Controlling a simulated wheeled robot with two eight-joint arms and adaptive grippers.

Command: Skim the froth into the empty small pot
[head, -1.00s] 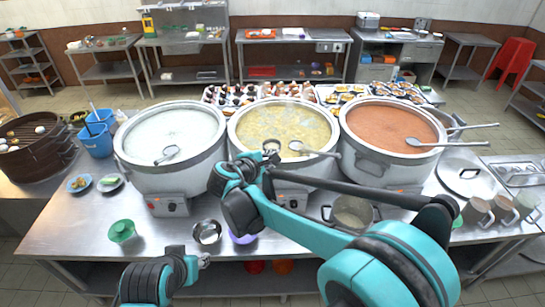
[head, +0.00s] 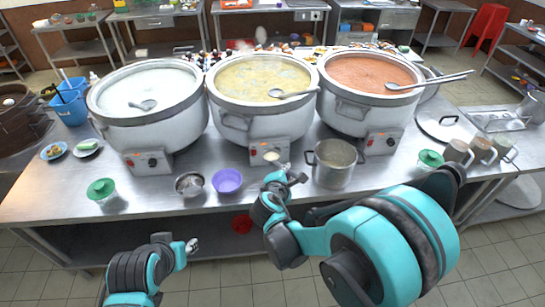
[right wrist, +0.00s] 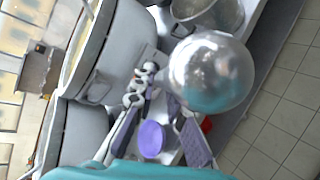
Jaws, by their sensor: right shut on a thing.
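My right gripper (head: 291,178) is shut on a ladle (head: 276,158), in front of the middle stockpot. The middle stockpot (head: 262,120) holds yellow congee with pale froth patches (head: 262,78).
White-congee (head: 150,115) and red-congee (head: 368,100) stockpots flank the middle one. Mugs (head: 482,150) stand at right.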

